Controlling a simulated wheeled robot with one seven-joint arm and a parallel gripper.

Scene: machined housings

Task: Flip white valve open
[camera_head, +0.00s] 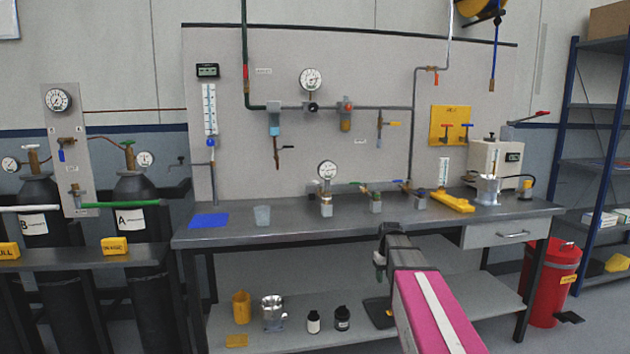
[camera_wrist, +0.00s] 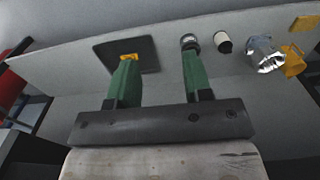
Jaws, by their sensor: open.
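I cannot surely pick out a white valve. A long white bar (camera_head: 30,208) lies level at the far left in the head view, left of a small panel (camera_head: 87,165). A similar green bar (camera_head: 112,204) lies on the panel's other side. I cannot tell whether the white bar is a valve handle. My gripper (camera_head: 380,265) is in front of the bench, right of centre, far from the white bar. In the wrist view its green fingers (camera_wrist: 157,65) are apart with nothing between them, over the lower shelf.
The lower shelf (camera_head: 285,345) holds bottles (camera_head: 342,318) and a yellow cup (camera_head: 241,307). Gas cylinders (camera_head: 135,190) stand left behind a dark rail. A red bin (camera_head: 550,285) stands right.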

